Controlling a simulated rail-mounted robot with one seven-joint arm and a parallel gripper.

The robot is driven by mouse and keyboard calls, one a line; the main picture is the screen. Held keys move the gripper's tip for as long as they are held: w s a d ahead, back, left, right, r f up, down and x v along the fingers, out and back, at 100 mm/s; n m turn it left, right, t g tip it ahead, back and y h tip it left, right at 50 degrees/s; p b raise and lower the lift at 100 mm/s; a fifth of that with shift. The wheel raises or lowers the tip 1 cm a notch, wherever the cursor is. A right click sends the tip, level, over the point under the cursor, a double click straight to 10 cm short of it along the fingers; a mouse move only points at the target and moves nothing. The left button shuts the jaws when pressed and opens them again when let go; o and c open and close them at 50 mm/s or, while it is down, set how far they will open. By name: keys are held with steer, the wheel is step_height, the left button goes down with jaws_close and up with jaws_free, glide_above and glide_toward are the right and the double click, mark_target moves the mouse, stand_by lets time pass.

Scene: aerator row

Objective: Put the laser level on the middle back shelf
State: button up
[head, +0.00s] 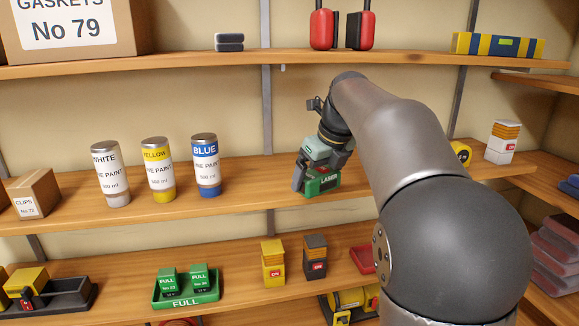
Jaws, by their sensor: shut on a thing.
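My gripper (318,165) is shut on the green laser level (322,184), whose label reads "LASER". Its fingers come down over the top of the level from behind my arm. The level is at the middle back shelf (250,185), right of the blue paint can. It looks upright and very close to the board; I cannot tell whether it rests on it. My arm hides part of the shelf to its right.
White (110,174), yellow (158,170) and blue (206,166) paint cans stand left on the middle shelf, with a clips box (37,193) further left. A white-and-orange device (502,142) stands right. The upper shelf (170,62) overhangs. Bare board lies between the blue can and the level.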

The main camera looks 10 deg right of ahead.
mark_target(326, 187)
steer(key=w+a+p, duration=0.1)
steer(key=w, duration=0.1)
steer(key=w+a+p, duration=0.1)
steer(key=w, duration=0.2)
steer(key=w+a+p, duration=0.1)
steer(key=w, duration=0.2)
steer(key=shift+w+a+r, duration=0.1)
steer(key=shift+w+a, duration=0.15)
steer(key=shift+a, duration=0.1)
steer(key=p+x, duration=0.1)
steer(key=x, duration=0.1)
steer(key=shift+f, duration=0.85)
